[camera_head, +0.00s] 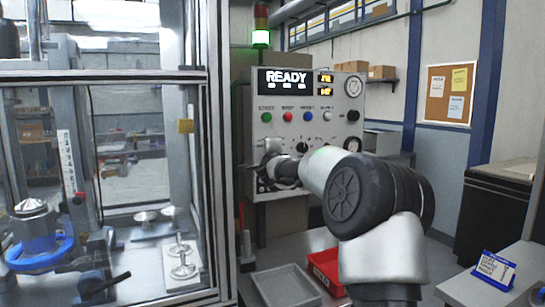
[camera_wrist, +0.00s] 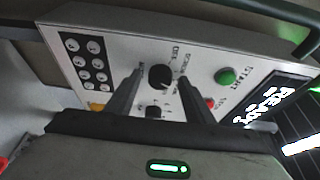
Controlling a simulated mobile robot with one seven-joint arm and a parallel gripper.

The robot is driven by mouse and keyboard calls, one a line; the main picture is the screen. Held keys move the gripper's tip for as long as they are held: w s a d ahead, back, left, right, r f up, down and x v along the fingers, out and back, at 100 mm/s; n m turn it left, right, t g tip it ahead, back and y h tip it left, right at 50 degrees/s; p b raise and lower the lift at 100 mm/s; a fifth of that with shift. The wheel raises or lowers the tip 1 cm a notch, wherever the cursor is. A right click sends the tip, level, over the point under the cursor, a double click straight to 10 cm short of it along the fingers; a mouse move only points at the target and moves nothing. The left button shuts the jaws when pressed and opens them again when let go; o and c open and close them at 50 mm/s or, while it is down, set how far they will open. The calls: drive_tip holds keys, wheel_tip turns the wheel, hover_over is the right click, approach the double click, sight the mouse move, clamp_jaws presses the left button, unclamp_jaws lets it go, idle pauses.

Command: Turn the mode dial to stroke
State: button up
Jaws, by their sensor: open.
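My gripper (camera_wrist: 159,82) is open, one finger on each side of the dial; contact is unclear. In the head view my gripper (camera_head: 262,163) is at the panel's lower left, and it and my arm hide the dial there.
A green START button (camera_wrist: 227,76) and a red button (camera_wrist: 210,103) lie right of the dial. A group of small round fittings (camera_wrist: 85,58) is at left. The glass-sided machine (camera_head: 213,150) stands close to the left of my arm. A grey tray (camera_head: 285,285) and red bin (camera_head: 325,268) sit below.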

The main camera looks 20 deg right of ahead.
drive_tip(key=b+v, duration=0.3)
drive_tip(key=v, duration=1.4)
drive_tip(key=shift+s, duration=0.1)
